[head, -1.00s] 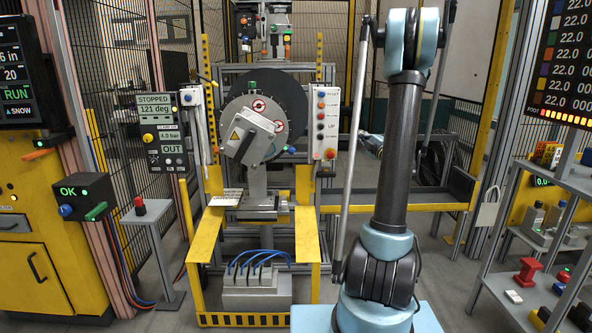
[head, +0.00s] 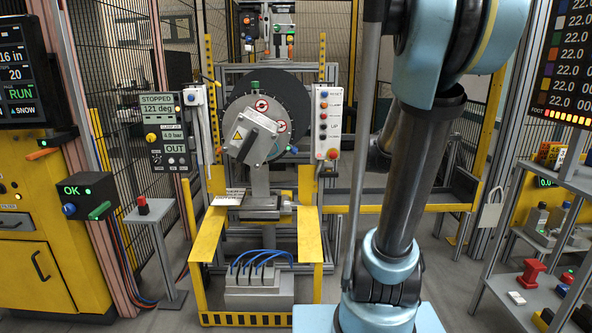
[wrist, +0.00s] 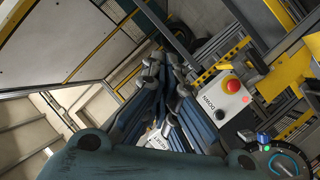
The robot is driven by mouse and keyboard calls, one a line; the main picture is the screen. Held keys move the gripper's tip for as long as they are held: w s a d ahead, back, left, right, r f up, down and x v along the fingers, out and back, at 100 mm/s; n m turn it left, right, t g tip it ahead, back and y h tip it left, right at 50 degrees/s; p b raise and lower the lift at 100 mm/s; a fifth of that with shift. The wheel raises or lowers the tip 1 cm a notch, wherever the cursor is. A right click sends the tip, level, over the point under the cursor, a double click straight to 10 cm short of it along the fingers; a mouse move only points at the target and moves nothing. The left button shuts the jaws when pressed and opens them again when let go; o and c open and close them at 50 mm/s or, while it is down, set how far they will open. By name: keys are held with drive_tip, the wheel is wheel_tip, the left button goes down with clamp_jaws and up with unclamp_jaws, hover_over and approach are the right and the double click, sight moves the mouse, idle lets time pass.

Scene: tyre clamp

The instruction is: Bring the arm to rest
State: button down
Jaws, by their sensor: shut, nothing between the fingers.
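My arm stands at the right of the middle in the head view, on a light blue base plate, with its elbow raised and large in the upper right. The forearm and my gripper are hidden there. In the wrist view my gripper (wrist: 163,68) shows its two blue-grey fingers drawn together at the tips. They are shut with nothing between them and point at open space beside the machine. I see no contact with anything.
The machine with its dark wheel (head: 290,100) stands left of my arm. The button panel (head: 327,122) is close beside the arm; it also shows in the wrist view (wrist: 222,100). A grey shelf (head: 535,290) stands at the right. The floor between is clear.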

drive_tip(key=s+a+f+m+g+y, duration=0.1)
drive_tip(key=s+a+f+g, duration=0.3)
drive_tip(key=s, duration=0.7)
drive_tip(key=s+a+f+m+g+y, duration=0.1)
drive_tip(key=s+a+f+g, duration=0.3)
drive_tip(key=s+f, duration=0.5)
drive_tip(key=s+a+f+m+g+y, duration=0.1)
drive_tip(key=s+a+f+g+y, duration=0.2)
drive_tip(key=s, duration=0.9)
drive_tip(key=a+f, duration=0.3)
drive_tip(key=shift+s+f+g+y, duration=0.2)
drive_tip(key=shift+s+g+y, duration=0.1)
drive_tip(key=shift+s+g, duration=0.1)
drive_tip(key=shift+w+a, duration=0.1)
drive_tip(key=shift+w+f, duration=0.2)
drive_tip(key=shift+w, duration=0.25)
